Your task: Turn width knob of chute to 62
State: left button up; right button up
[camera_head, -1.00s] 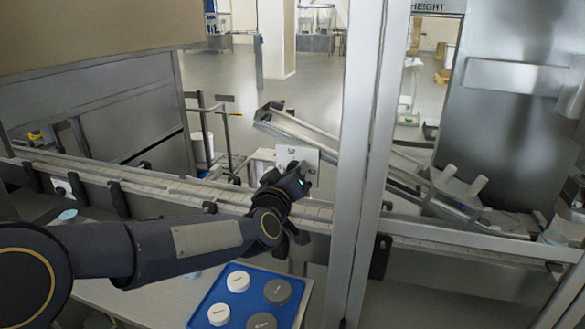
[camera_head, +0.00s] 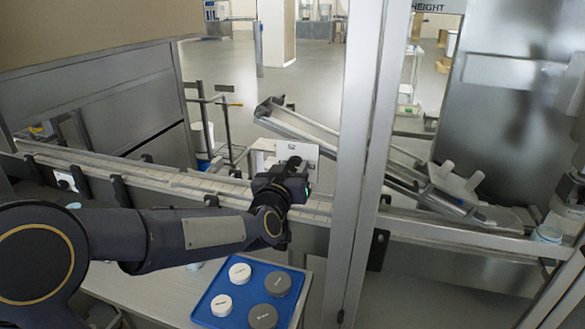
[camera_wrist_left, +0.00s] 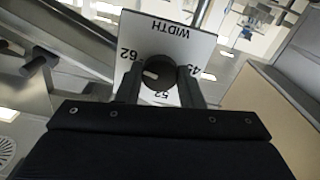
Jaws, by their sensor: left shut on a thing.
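The white width plate (camera_wrist_left: 195,43) fills the upper middle of the left wrist view, with "WIDTH" upside down along its far edge. The dark round width knob (camera_wrist_left: 158,76) is on it, and its white mark points left, roughly toward the 62. The label 62 (camera_wrist_left: 129,54) is left of the knob, 52 is below it, and another number on the right is partly covered. My left gripper (camera_wrist_left: 160,84) is shut on the knob, one finger on each side. In the head view the gripper (camera_head: 292,172) is in front of the plate (camera_head: 298,150), hiding the knob. My right gripper is not in view.
The conveyor (camera_head: 150,177) runs behind my left arm, and the slanted chute (camera_head: 320,130) rises behind it. A metal post (camera_head: 360,170) stands close right of the gripper. A blue tray (camera_head: 240,310) with several round lids lies on the table below.

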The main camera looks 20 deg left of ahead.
pick_arm(q)
jog(key=shift+f, duration=0.15)
jog(key=o, duration=1)
jog(key=shift+s, duration=0.1)
jog(key=s, duration=0.7)
jog(key=shift+s, duration=0.35)
jog(key=shift+a, duration=0.15)
